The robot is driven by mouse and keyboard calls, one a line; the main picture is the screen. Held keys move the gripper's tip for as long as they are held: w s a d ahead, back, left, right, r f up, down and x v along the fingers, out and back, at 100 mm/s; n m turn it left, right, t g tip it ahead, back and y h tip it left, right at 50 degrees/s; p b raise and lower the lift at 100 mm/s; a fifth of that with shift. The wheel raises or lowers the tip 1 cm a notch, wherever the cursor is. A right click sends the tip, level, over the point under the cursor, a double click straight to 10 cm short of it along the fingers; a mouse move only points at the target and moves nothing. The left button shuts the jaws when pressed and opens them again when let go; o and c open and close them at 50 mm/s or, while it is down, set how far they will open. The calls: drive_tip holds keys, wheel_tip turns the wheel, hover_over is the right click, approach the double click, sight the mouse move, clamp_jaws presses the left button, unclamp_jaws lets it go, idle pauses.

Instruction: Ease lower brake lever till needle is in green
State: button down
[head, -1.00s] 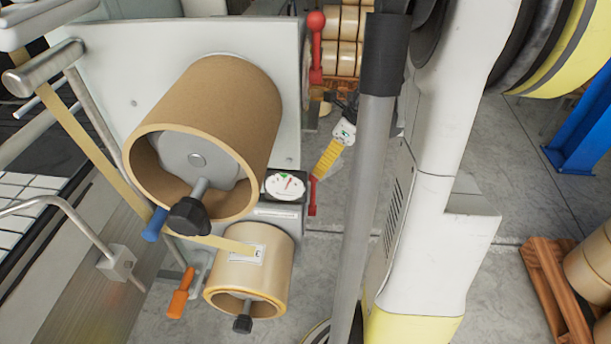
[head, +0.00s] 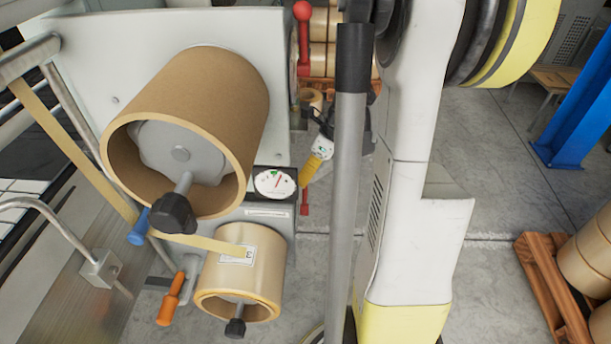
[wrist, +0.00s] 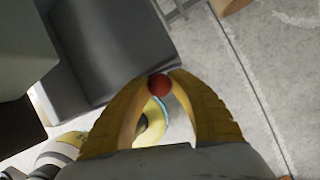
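The lower brake lever (head: 304,203) is a short red lever beside the gauge box, right of the lower tape roll (head: 241,272). Its red ball knob (wrist: 158,84) sits between the yellow fingertips in the wrist view. My gripper (head: 309,178) is closed around that knob, with both fingers appearing to touch it. The round white gauge (head: 275,182) faces up on the box. Its red needle points upward, slightly right, at or close to the small green band; the exact overlap is too small to tell.
A large brown tape roll (head: 190,125) stands above the lower roll. The upper red lever (head: 303,40) is above the gauge. An orange handle (head: 170,299) hangs at lower left. Pallets of rolls (head: 546,286) stand at right. Open floor lies between.

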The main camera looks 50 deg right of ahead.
drive_tip(key=shift+s+a+r+t+h, duration=0.2)
drive_tip(key=shift+s+a+t+h, duration=0.2)
drive_tip(key=shift+a+t+h, duration=0.1)
drive_tip(key=c, duration=1.1)
unclamp_jaws()
drive_tip(key=v, duration=1.2)
drive_tip(key=shift+w, duration=0.1)
